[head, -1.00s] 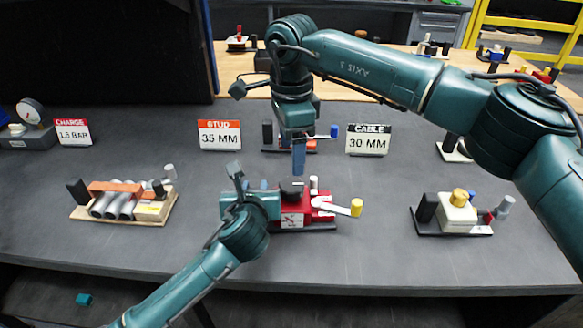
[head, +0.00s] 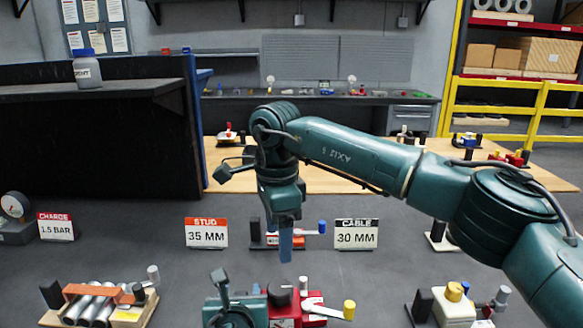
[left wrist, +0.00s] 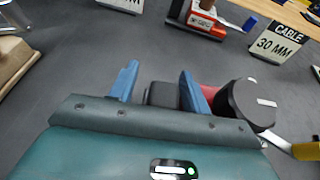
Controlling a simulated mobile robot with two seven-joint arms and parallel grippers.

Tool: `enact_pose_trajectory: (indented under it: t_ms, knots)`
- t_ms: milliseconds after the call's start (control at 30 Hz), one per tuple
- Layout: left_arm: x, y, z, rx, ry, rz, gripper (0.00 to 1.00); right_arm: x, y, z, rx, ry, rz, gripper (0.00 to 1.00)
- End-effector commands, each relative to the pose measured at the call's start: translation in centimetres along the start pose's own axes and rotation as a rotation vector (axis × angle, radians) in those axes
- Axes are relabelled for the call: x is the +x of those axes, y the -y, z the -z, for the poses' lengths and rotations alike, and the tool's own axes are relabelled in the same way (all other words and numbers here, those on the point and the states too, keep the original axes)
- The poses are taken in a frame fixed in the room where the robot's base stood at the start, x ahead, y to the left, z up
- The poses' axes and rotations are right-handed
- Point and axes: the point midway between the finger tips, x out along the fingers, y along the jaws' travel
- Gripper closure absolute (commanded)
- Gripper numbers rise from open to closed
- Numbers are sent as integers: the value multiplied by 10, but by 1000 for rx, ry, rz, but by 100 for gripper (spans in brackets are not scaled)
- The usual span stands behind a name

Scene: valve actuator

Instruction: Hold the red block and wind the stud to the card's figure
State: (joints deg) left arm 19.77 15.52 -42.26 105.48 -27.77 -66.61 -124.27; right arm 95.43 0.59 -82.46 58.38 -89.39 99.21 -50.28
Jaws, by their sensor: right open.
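The red block (head: 283,310) is at the bottom edge of the head view, partly cut off, with a black knob (head: 280,292) on top and a white crank with a yellow handle (head: 349,309) on its right. The STUD card (head: 207,233) reads 35 MM. My left gripper (left wrist: 157,82) is at the block's left side. Its blue fingers stand apart on either side of a black upright piece (left wrist: 162,94), with a gap at the left finger. The knob (left wrist: 250,103) shows right of the fingers. My right gripper (head: 285,248) hangs empty, fingers down, above and behind the block.
A second device (head: 304,238) with a blue-ended lever stands behind my right gripper. The CABLE card (head: 356,234) reads 30 MM, the CHARGE card (head: 56,227) 1.5 BAR. A tube fixture (head: 95,303) is at left, a white device (head: 455,304) at right. Bench between is clear.

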Motion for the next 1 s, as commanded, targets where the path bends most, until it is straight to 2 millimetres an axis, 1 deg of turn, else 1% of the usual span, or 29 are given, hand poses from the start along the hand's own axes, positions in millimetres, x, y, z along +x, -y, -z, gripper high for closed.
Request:
enact_pose_trajectory:
  t_ms: [300, 367, 433, 567, 700, 800, 900, 1000]
  knots:
    - [-2, 2, -3, -3, 6, 6, 49, 0, 0, 0, 0, 0, 0, 32]
    - [-5, 2, -3, -2, 6, 6, 49, 0, 0, 0, 0, 0, 0, 32]
    - [-12, 2, -3, -2, 7, 7, 49, 0, 0, 0, 0, 0, 0, 32]
    - [-36, 1, -2, -2, 6, 7, 49, 0, 0, 0, 0, 0, 0, 32]
    - [-67, 1, -2, -3, 5, 7, 49, 0, 0, 0, 0, 0, 0, 32]
    - [-87, 1, -2, -3, 5, 7, 49, 0, 0, 0, 0, 0, 0, 32]
    - [-103, 1, -1, -2, 4, 5, 49, 0, 0, 0, 0, 0, 0, 32]
    - [-114, 0, -1, -1, 4, 4, 49, 0, 0, 0, 0, 0, 0, 32]
